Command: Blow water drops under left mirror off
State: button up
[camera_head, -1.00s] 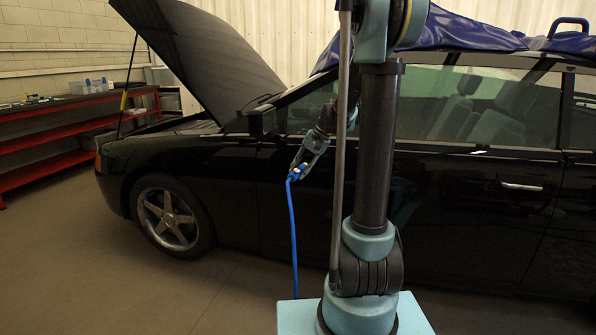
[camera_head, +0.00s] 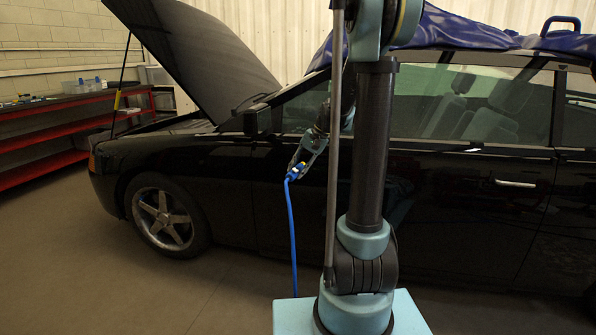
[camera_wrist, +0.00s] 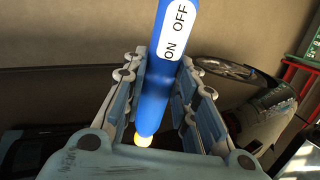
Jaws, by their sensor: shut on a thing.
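My gripper (camera_head: 302,166) is shut on a blue blower tool (camera_wrist: 172,60), with a blue hose (camera_head: 292,235) hanging from it to the floor. In the wrist view the tool lies between the two fingers, showing a white ON/OFF label and a small yellow tip. The black left mirror (camera_head: 257,119) sits on the car door at the front window's corner. My gripper is lower than the mirror and right of it in the head view, in front of the black door. The water drops cannot be made out on the dark paint.
The black car (camera_head: 470,200) fills the middle and right, its hood (camera_head: 195,60) raised on a prop. A blue cover (camera_head: 460,30) lies on the roof. A red workbench (camera_head: 60,137) stands at the far left. Floor (camera_head: 130,290) is clear at the lower left.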

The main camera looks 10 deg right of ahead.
aim_at(290, 173)
jog(key=shift+s+a+r, duration=0.4)
jog(key=shift+s+a, duration=0.05)
jog(key=shift+s, duration=0.75)
jog(key=shift+s+a+r, duration=0.35)
jog(key=shift+s+a, duration=0.1)
jog(key=shift+s, duration=0.75)
jog(key=shift+s+a+r, duration=0.4)
jog(key=shift+s+a, duration=0.05)
jog(key=shift+s, duration=0.75)
